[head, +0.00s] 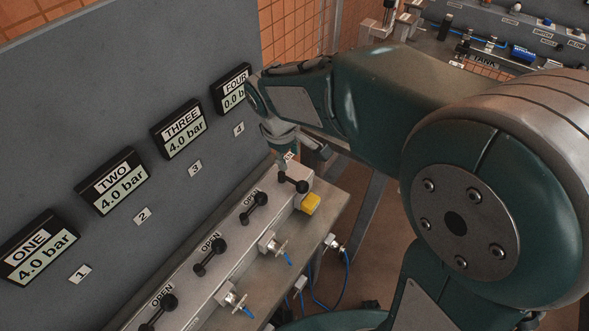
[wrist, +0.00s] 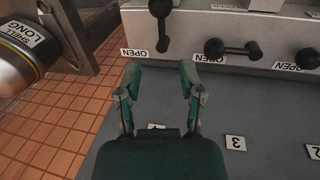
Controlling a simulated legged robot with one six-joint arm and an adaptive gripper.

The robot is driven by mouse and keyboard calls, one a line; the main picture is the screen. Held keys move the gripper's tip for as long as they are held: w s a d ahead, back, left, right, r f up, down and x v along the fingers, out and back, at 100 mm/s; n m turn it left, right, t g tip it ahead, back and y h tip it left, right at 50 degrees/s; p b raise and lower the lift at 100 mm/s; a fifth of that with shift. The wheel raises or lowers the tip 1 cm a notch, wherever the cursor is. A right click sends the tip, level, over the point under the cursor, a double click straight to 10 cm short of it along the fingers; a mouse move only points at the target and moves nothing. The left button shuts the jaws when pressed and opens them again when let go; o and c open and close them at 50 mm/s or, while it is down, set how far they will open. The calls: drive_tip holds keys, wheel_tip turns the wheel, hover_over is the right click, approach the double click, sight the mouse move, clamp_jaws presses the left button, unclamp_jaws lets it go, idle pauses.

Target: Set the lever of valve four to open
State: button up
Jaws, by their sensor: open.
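Valve four's lever (head: 294,182) is a black bar with round knobs at the far end of the grey valve block. It lies crosswise, unlike the other levers, which lie along the block. Display FOUR (head: 232,91) reads 0.0 bar. In the wrist view the same lever (wrist: 161,22) points away from me, beside an OPEN label (wrist: 134,52). My gripper (wrist: 161,80) is open and empty, with the lever beyond its fingertips and not touching in that view. In the head view my gripper (head: 302,153) is just above the lever, partly covering its label.
Lever three (head: 253,208) and lever two (head: 209,257) lie along the block near OPEN labels. Displays ONE (head: 40,250), TWO (head: 119,181) and THREE (head: 183,130) read 4.0 bar. The grey panel stands close beside my gripper. A SHELL LONG cylinder (wrist: 35,55) is at left in the wrist view.

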sight(294, 182)
drive_tip(key=f, duration=0.3)
drive_tip(key=w+d+f, duration=0.1)
drive_tip(key=f, duration=0.6)
drive_tip(key=shift+w+d+f, duration=0.15)
drive_tip(key=shift+w+f, duration=0.05)
drive_tip(key=shift+w, duration=0.05)
clamp_jaws()
